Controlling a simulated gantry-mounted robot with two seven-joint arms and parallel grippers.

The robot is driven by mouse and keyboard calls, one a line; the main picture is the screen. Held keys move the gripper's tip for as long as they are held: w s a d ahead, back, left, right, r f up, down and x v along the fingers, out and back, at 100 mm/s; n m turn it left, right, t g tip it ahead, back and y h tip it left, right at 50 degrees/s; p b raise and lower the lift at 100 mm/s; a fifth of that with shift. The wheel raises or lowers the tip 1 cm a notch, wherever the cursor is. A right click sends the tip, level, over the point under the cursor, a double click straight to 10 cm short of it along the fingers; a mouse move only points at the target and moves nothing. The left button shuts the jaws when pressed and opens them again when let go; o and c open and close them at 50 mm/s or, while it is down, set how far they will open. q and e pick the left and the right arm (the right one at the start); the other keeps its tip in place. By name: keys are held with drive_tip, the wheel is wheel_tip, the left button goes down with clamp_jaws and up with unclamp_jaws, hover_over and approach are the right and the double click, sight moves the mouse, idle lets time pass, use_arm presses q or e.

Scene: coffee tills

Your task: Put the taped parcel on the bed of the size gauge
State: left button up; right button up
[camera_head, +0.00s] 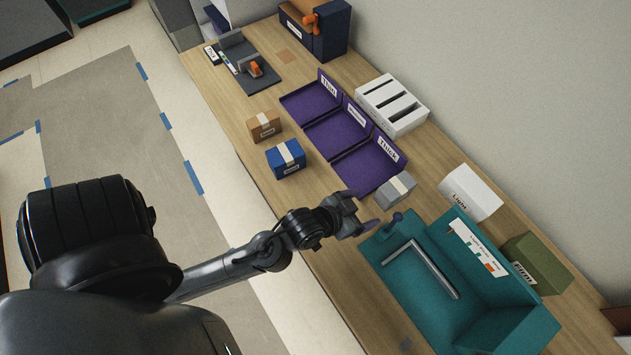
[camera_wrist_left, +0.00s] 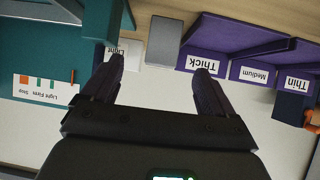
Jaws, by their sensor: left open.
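Three parcels with pale tape are on the counter: a brown one (camera_head: 263,127), a blue one (camera_head: 285,161) and a grey one (camera_head: 397,188) beside the purple trays. I cannot tell which is the task's parcel. A dark plate with a ruler strip and orange slider (camera_head: 255,68), at the far left end, looks like the size gauge; its bed holds no parcel. My left gripper (camera_head: 362,212) is open and empty, just left of the grey parcel. In the left wrist view its fingers (camera_wrist_left: 160,72) are apart, with a grey block (camera_wrist_left: 163,42) beyond them. My right gripper is not in view.
Purple trays (camera_head: 338,135) labelled by thickness sit mid-counter, a white slotted block (camera_head: 391,103) behind them. A teal fixture (camera_head: 425,315) with a grey bar fills the near right. White (camera_head: 470,192) and green (camera_head: 540,260) bins stand behind it. A navy box (camera_head: 318,35) stands at the back.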

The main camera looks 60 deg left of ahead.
use_arm(q)
drive_tip(key=s+a+g, duration=0.1)
drive_tip(key=s+g, duration=0.1)
drive_tip(key=s, duration=0.2)
drive_tip(key=s+a+f+m+g, duration=0.1)
drive_tip(key=s+g, duration=0.2)
drive_tip(key=s, duration=0.2)
drive_tip(key=s+a+g, duration=0.1)
drive_tip(key=s+g, duration=0.1)
drive_tip(key=s, duration=0.2)
drive_tip(key=shift+s+f+g+y, duration=0.25)
drive_tip(key=shift+s+g+y, duration=0.05)
drive_tip(key=shift+g, duration=0.1)
